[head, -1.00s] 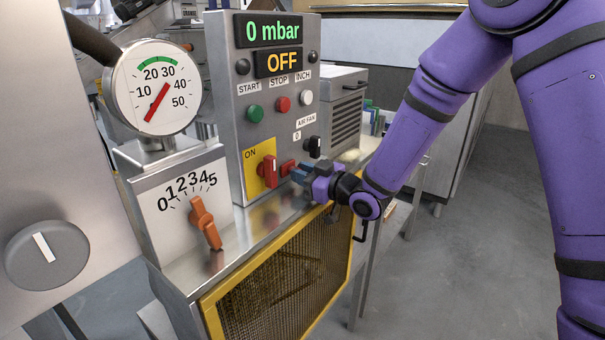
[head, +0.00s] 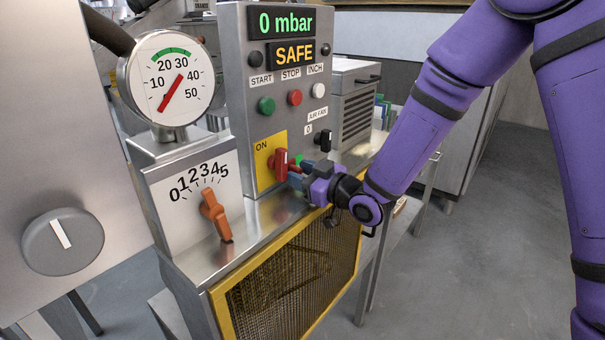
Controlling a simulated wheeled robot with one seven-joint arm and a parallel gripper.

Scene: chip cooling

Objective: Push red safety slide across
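The red safety slide (head: 293,168) is a small red block low on the grey control panel (head: 240,60). It sits just right of the upright red switch handle (head: 280,167) on the yellow ON plate. A small green patch (head: 299,160) shows beside the slide. My gripper (head: 303,171) reaches in from the right, with its blue-grey fingertips at the slide, seemingly touching it. The fingers overlap from this side, so their opening is hidden. The lower display (head: 293,54) reads SAFE; the upper display reads 0 mbar.
A black AIR FAN knob (head: 325,140) is just above my gripper. Green, red and white buttons sit higher. An orange selector (head: 215,216) and a pressure gauge (head: 172,84) stand left. A yellow-framed mesh guard (head: 290,285) is below. Open floor lies right.

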